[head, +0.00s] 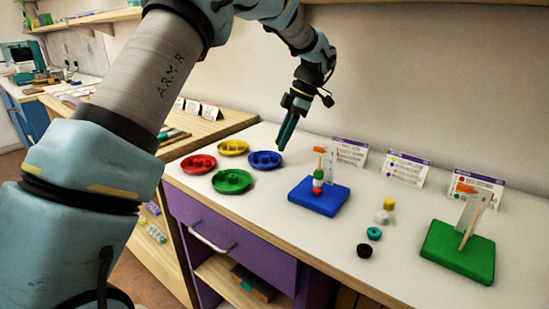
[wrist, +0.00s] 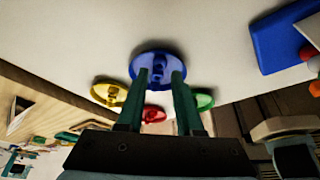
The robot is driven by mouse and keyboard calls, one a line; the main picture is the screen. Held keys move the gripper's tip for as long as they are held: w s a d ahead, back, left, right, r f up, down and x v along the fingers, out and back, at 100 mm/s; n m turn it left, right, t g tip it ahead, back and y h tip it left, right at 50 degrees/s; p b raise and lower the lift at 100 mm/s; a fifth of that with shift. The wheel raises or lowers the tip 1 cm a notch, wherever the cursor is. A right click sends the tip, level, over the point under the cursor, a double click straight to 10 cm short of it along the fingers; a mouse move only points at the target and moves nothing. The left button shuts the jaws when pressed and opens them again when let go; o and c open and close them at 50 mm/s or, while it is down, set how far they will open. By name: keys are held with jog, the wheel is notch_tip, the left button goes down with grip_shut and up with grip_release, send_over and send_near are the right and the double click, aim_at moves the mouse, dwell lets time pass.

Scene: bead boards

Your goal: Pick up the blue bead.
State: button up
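Blue beads (head: 264,158) sit in the blue dish (head: 276,168) at the back of the white counter. They look like a dark blue cluster, and I cannot separate them clearly. In the wrist view the blue beads (wrist: 158,66) show between my fingers, with the blue dish (wrist: 160,55) around them. My gripper (head: 284,146) points down above and just right of the blue dish in the head view. In the wrist view my gripper (wrist: 158,74) has its two green fingers apart with nothing held between them.
Yellow (head: 233,147), red (head: 198,164) and green (head: 231,181) dishes stand close by. A blue board (head: 318,202) has a peg with stacked beads. A green board (head: 458,253) stands right. Loose teal (head: 374,233), black (head: 364,250) and yellow (head: 389,204) beads lie between the boards.

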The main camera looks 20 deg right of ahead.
aim_at(273, 160)
jog(key=shift+p+x, duration=0.3)
jog(key=shift+x, duration=1.65)
grip_shut()
